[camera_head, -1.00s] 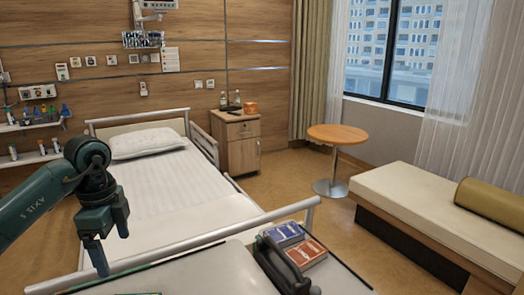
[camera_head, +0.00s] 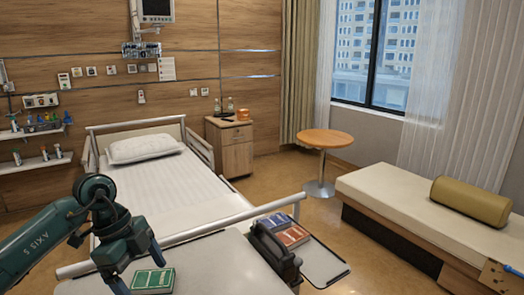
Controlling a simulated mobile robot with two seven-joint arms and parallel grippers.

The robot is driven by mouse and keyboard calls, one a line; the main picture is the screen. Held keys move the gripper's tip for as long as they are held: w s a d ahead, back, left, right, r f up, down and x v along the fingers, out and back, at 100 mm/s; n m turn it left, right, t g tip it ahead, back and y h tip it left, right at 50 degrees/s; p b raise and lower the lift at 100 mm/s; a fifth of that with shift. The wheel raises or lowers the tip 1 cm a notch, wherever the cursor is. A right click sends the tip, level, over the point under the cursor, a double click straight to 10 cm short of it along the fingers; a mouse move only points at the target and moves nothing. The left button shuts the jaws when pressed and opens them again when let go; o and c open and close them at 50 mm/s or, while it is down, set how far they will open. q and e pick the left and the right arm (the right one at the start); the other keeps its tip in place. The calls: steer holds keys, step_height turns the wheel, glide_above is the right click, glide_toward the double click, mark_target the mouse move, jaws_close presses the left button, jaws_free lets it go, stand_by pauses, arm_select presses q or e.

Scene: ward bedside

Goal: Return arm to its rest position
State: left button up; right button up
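My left arm comes in from the lower left. Its dark green gripper (camera_head: 139,272) points down over the grey-white overbed table (camera_head: 215,262) near the foot of the bed. Its two fingers are spread apart, and I see nothing held between them. A green box (camera_head: 153,281) with white markings lies on the table, close beside and partly below the fingers. Whether a finger touches it I cannot tell. My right gripper is not in view.
The bed's footboard rail (camera_head: 225,228) runs behind. A round table (camera_head: 327,140) and a couch (camera_head: 385,195) stand at right, with open floor between.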

arm_select(q)
steer(key=s+d+r+t+h, duration=0.1)
steer(key=s+d+t+h, duration=0.2)
steer(key=d+h, duration=0.6)
steer(key=s+d+t+h, duration=0.2)
steer(key=s+d+h, duration=0.1)
steer(key=d+h, duration=0.65)
steer(key=s+a+f+n+t+y+p, duration=0.1)
steer(key=a+f+n+t+y, duration=0.2)
steer(key=f+n+t+y, duration=0.4)
steer(key=a+f+n+t+y+p, duration=0.1)
steer(key=a+f+n+t+y, duration=0.35)
steer(key=n+y, duration=0.35)
steer(key=s+a+f+n+g+y, duration=0.1)
steer(key=s+f+g, duration=0.4)
steer(key=s+f, duration=0.5)
steer(key=a+f+y, duration=0.1)
steer(key=f+y, duration=0.1)
steer(key=shift+s+a+n+y, duration=0.2)
steer(key=shift+s+n+y, duration=0.15)
steer(key=shift+n, duration=0.05)
